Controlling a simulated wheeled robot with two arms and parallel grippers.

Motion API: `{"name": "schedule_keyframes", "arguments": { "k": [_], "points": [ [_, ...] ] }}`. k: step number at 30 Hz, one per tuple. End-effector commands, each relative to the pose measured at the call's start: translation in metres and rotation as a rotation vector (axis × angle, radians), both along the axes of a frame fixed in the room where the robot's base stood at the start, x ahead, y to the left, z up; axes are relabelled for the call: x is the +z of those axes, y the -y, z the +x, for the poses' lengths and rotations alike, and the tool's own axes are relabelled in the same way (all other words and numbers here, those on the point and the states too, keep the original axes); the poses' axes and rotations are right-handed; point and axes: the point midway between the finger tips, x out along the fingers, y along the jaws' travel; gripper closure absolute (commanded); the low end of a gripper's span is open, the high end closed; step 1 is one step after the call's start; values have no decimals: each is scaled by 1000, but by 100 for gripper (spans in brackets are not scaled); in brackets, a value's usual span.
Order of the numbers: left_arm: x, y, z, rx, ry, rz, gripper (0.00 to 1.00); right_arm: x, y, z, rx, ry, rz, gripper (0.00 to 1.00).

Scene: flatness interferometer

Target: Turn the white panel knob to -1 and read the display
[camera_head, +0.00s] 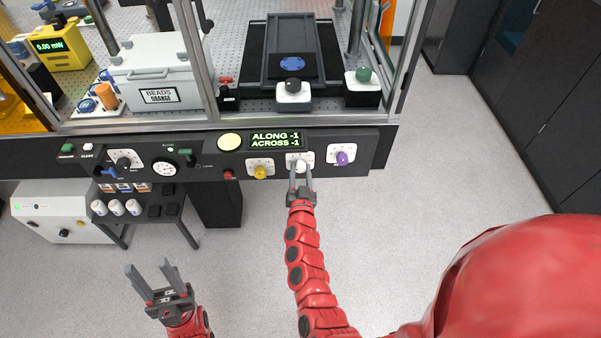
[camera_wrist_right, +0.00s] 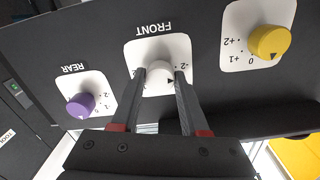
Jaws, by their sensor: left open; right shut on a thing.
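The white knob (camera_head: 300,166) sits on its plate in the dark front panel, between a yellow and a purple knob. My right gripper (camera_head: 301,182) is shut on it. In the right wrist view one finger lies on each side of the white knob (camera_wrist_right: 158,80), below an upside-down "FRONT" label. Its black pointer faces the right-hand finger, just below a "-2" mark; the finger hides the scale there. The display (camera_head: 276,140) reads "ALONG -1" and "ACROSS -1" in green. My left gripper (camera_head: 148,264) is open and empty above the floor, away from the panel.
The yellow knob (camera_head: 261,171) and purple knob (camera_head: 342,158) flank the white one closely. A pale yellow round button (camera_head: 230,142) is left of the display. Above the panel, a framed enclosure holds a white box (camera_head: 153,73) labelled "BEADS ORANGE". Open floor lies before the panel.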

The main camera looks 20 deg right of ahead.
Motion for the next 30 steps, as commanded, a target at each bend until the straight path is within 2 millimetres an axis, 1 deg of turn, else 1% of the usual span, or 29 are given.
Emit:
{"name": "schedule_keyframes", "arguments": {
  "k": [1,4,15,24,30],
  "points": [
    [-8,0,0,0,0,0,50,-4,1,-1,-3,10,27,100],
    [-17,0,0,0,0,0,50,-6,1,-1,-3,28,99,100],
    [-50,0,0,0,0,0,50,-4,2,0,-4,119,398,100],
    [-66,0,0,0,0,0,50,-3,1,0,-2,166,579,100],
    [-71,0,0,0,0,0,50,-2,2,-1,-3,185,639,100]
  ]
}}
